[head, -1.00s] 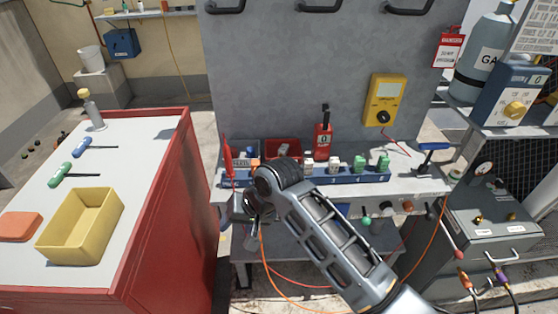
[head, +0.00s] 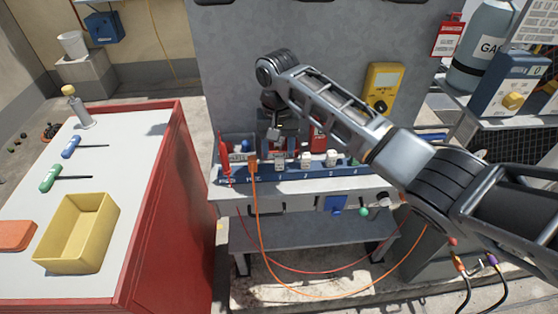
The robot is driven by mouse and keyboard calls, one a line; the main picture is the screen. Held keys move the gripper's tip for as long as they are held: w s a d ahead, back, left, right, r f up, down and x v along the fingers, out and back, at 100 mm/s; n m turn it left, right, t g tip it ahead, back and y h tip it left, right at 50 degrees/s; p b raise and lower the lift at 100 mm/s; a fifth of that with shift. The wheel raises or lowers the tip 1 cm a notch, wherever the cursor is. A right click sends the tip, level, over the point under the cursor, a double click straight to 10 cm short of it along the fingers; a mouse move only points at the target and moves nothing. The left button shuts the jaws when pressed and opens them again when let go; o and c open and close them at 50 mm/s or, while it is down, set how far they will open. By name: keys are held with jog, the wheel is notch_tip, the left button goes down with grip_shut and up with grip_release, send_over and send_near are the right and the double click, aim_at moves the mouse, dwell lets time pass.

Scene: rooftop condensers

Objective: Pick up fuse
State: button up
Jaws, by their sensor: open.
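A blue rail (head: 290,176) with numbered slots runs along the bench under the grey panel.
An orange plug (head: 252,163) with a hanging cable stands at the rail's left, near a red probe (head: 227,168). A yellow meter (head: 383,88) hangs on the panel. A red cabinet (head: 150,210) at left carries a yellow bin (head: 77,233) and screwdrivers. A red tool partly shows behind my arm.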

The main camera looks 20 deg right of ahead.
aim_at(279, 156)
jog(key=f, duration=0.4)
jog(key=shift+s+d, duration=0.1)
jog(key=shift+d, duration=0.1)
jog(key=shift+c, duration=0.2)
grip_shut()
